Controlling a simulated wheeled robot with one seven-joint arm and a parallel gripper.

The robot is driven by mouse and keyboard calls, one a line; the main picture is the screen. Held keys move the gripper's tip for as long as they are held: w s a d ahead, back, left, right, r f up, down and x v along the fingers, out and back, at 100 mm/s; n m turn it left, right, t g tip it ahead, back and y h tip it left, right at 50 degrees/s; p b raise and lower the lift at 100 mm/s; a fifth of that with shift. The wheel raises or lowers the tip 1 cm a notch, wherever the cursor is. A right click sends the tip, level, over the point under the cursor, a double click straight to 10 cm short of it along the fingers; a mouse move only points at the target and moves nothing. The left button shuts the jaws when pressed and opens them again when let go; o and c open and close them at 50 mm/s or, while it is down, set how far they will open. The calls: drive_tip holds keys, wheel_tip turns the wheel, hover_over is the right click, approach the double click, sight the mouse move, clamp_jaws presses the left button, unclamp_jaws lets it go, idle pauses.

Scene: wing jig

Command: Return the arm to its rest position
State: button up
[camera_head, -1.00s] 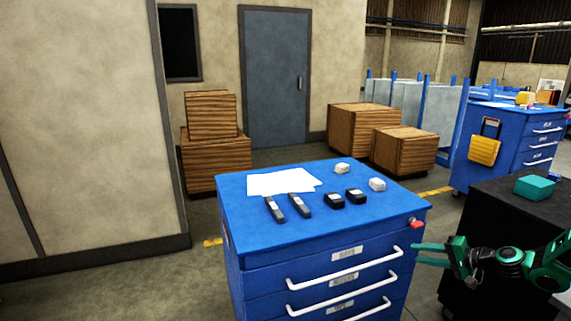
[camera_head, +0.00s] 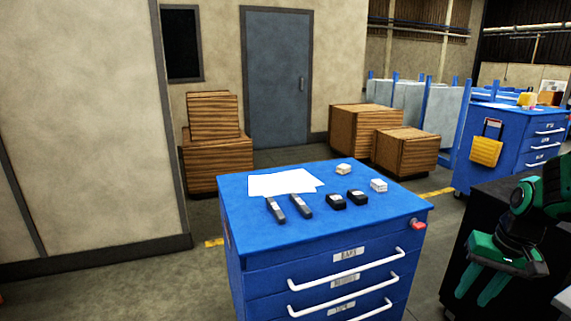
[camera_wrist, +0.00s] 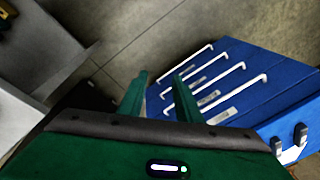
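My green gripper (camera_head: 473,298) hangs at the lower right of the head view, pointing down and to the left. It is to the right of the blue tool cabinet and apart from it. In the wrist view my gripper (camera_wrist: 160,82) has its two fingers apart with nothing between them, so it is open and empty. My arm is folded up at the right edge of the head view, in front of the dark table.
The blue cabinet (camera_head: 258,228) carries papers (camera_head: 280,182), dark tools and small white blocks. It also shows in the wrist view (camera_wrist: 225,62). A dark table (camera_head: 463,240) is behind my arm. Wooden crates (camera_head: 365,130) and another blue cabinet (camera_head: 505,145) stand farther back.

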drive_tip(key=s+a+r, duration=0.1)
drive_tip(key=s+r, duration=0.1)
drive_tip(key=s, duration=0.7)
drive_tip(key=s+a+r+m+g+h, duration=0.1)
drive_tip(key=s+r, duration=0.2)
drive_tip(key=s, duration=0.6)
drive_tip(key=shift+s+r+m+g, duration=0.2)
drive_tip(key=shift+s+m+g, duration=0.1)
drive_tip(key=shift+s, duration=0.05)
drive_tip(key=shift+a, duration=0.1)
